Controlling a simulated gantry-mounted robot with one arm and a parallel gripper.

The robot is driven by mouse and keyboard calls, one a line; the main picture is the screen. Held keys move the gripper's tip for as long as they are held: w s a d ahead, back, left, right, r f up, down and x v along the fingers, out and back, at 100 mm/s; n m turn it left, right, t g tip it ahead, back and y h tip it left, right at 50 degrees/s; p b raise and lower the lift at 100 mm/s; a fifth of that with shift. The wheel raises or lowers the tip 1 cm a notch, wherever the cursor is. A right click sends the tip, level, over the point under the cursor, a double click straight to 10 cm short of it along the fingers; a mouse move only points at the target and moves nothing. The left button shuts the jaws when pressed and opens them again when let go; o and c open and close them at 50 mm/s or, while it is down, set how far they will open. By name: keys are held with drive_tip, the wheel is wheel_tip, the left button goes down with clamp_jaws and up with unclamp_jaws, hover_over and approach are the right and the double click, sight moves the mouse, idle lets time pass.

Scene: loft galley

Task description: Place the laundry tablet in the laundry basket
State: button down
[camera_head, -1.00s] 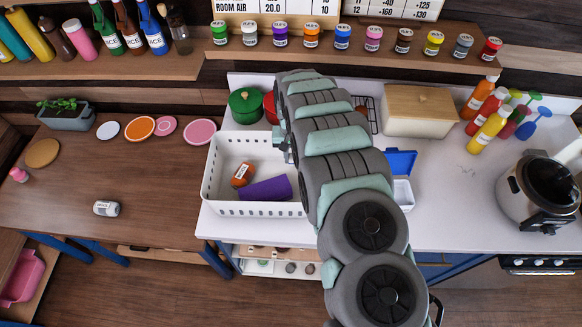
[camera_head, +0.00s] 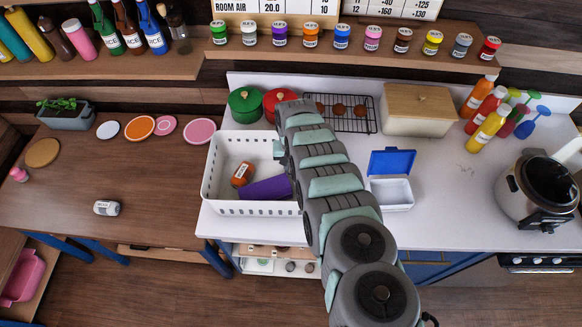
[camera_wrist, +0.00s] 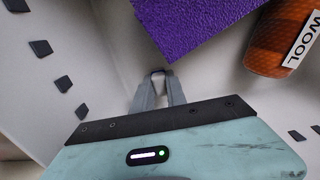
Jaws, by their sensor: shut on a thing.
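The white laundry basket (camera_head: 205,190) stands on the counter left of my arm, with slotted walls. It holds an orange bottle (camera_head: 242,174) and a purple folded thing (camera_head: 266,187). In the wrist view, my gripper (camera_wrist: 158,76) points down into the basket, between its pale wall (camera_wrist: 60,110) and the purple thing (camera_wrist: 195,22). The orange bottle, labelled WOOL (camera_wrist: 280,38), is at upper right. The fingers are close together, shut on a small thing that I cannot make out. I cannot clearly see the laundry tablet. My arm hides the basket's right side in the head view.
An open white box with a blue lid (camera_head: 391,162) stands right of my arm. Green (camera_head: 245,105) and red (camera_head: 279,102) pots stand behind the basket, with a wire rack (camera_head: 340,112) and bread bin (camera_head: 420,108) to the right. A rice cooker (camera_head: 540,190) is far right.

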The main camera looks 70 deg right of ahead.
drive_tip(key=shift+f, duration=0.2)
drive_tip(key=c, duration=1.3)
unclamp_jaws()
drive_tip(key=shift+c, duration=0.2)
drive_tip(key=shift+r, duration=0.2)
drive_tip(key=shift+w+d+r, duration=0.1)
drive_tip(key=shift+r, duration=1.4)
wheel_tip(320, 180, up, 9)
drive_tip(key=b, duration=0.1)
